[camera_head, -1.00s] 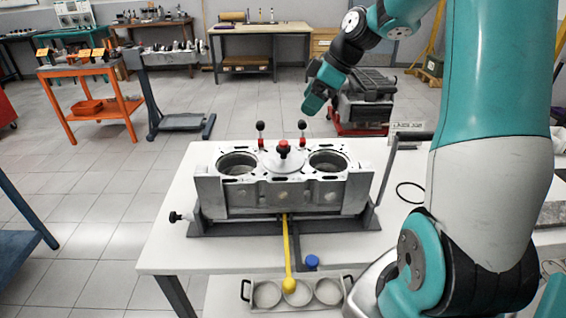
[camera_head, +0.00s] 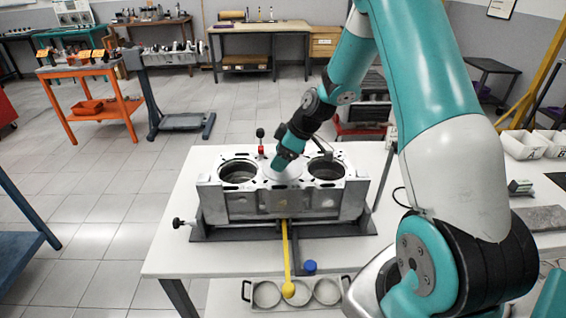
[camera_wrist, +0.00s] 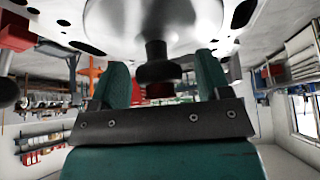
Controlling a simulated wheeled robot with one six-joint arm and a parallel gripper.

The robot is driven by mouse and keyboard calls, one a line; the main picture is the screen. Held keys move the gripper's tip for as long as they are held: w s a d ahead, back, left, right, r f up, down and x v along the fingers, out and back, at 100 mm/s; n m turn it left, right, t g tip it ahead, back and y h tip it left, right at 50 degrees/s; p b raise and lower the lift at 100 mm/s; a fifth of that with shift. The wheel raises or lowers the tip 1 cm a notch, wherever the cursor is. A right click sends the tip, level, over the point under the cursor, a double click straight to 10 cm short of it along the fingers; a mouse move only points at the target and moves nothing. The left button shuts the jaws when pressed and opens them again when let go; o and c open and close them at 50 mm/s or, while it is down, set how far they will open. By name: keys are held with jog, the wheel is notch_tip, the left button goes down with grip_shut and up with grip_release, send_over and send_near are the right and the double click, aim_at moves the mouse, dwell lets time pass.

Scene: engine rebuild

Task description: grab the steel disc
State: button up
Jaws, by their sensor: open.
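The steel disc (camera_head: 281,174) lies on top of the engine block (camera_head: 290,202), between its two open bores. In the wrist view the disc (camera_wrist: 150,22) fills the top middle, and its dark stem and knob (camera_wrist: 157,72) stand out from it. My gripper (camera_head: 284,158) is over the disc and hides its knob in the head view. In the wrist view my gripper's (camera_wrist: 163,76) two teal fingers are open, one on each side of the knob. A gap shows beside the knob, and I cannot see any contact.
A black-topped clamp handle (camera_head: 260,140) with a red base stands left of the disc. A yellow rod (camera_head: 287,255) hangs at the block's front, above a tray (camera_head: 246,290) with round cups. A blue cap (camera_head: 310,267) sits nearby. The table's left front (camera_head: 175,250) is clear.

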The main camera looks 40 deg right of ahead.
jog(key=shift+w+a+f, duration=0.15)
jog(key=shift+f, duration=0.2)
jog(key=shift+c, duration=0.4)
jog(key=shift+r, duration=0.1)
jog(key=c, duration=1.2)
